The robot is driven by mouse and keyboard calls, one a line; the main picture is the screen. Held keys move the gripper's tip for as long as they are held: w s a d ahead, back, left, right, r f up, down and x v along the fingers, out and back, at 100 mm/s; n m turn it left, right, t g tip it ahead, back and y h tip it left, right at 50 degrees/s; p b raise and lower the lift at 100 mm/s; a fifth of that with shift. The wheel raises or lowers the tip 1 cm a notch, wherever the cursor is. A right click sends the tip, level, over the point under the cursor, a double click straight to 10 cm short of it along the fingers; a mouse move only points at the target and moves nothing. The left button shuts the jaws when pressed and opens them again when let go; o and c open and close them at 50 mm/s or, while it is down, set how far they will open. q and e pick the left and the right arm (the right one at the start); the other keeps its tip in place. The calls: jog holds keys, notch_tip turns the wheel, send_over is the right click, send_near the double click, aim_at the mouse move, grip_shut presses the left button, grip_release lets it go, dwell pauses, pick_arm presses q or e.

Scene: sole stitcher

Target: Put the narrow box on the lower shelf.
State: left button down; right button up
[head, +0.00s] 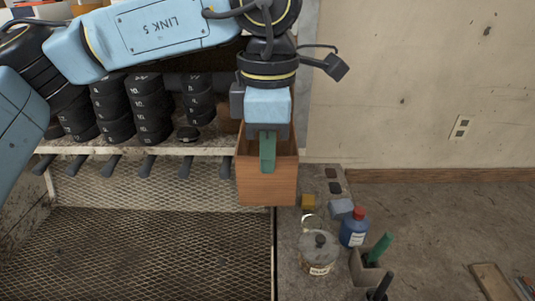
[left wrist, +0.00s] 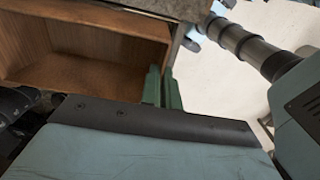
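The narrow box (head: 266,188) is an open-topped brown wooden box in the middle of the head view, in front of the right end of the rack. My left gripper (head: 267,150) points down at it, with one green finger over the near wall's outer face. In the left wrist view the box's inside (left wrist: 90,45) shows at upper left, and the green fingers (left wrist: 162,90) are close together at its wall. The other finger is hidden in the head view. The lower shelf (head: 150,245) is bare mesh. My right gripper is not in view.
Black numbered rolls (head: 150,110) stand stacked on the upper shelf (head: 130,149), with dark pegs along its front edge. Right of the rack stand a glue jar (head: 319,262), a blue bottle (head: 354,232) and a holder with green-handled tools (head: 378,250). The lower shelf's mesh is clear.

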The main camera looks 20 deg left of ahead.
pick_arm(q)
jog(key=shift+w+a+f, duration=0.1)
jog(key=shift+w+a, duration=0.1)
jog(key=shift+w, duration=0.5)
jog(key=shift+w+a, duration=0.2)
jog(key=shift+w, duration=0.55)
jog(key=shift+w+a+f, duration=0.1)
jog(key=shift+w+a, duration=0.1)
jog(key=shift+w, duration=0.6)
jog(key=shift+w+a, duration=0.1)
jog(key=shift+w, duration=0.1)
jog(key=shift+w+a+p, duration=0.25)
jog(key=shift+w+p, duration=0.05)
jog(key=shift+w, duration=0.6)
jog(key=shift+w+a+p, duration=0.2)
jog(key=shift+w, duration=0.45)
jog(key=shift+w+a+p, duration=0.15)
jog(key=shift+w+p, duration=0.05)
jog(key=shift+w, duration=0.45)
jog(key=shift+w+a+p, duration=0.25)
jog(key=shift+w+p, duration=0.1)
jog(key=shift+w, duration=0.45)
jog(key=shift+w+a+p, duration=0.2)
jog(key=shift+w+p, duration=0.2)
jog(key=shift+w, duration=0.35)
jog(key=shift+w+a+p, duration=0.25)
jog(key=shift+w+p, duration=0.1)
jog(key=shift+w, duration=0.45)
jog(key=shift+f+b, duration=0.3)
jog(key=shift+f, duration=0.2)
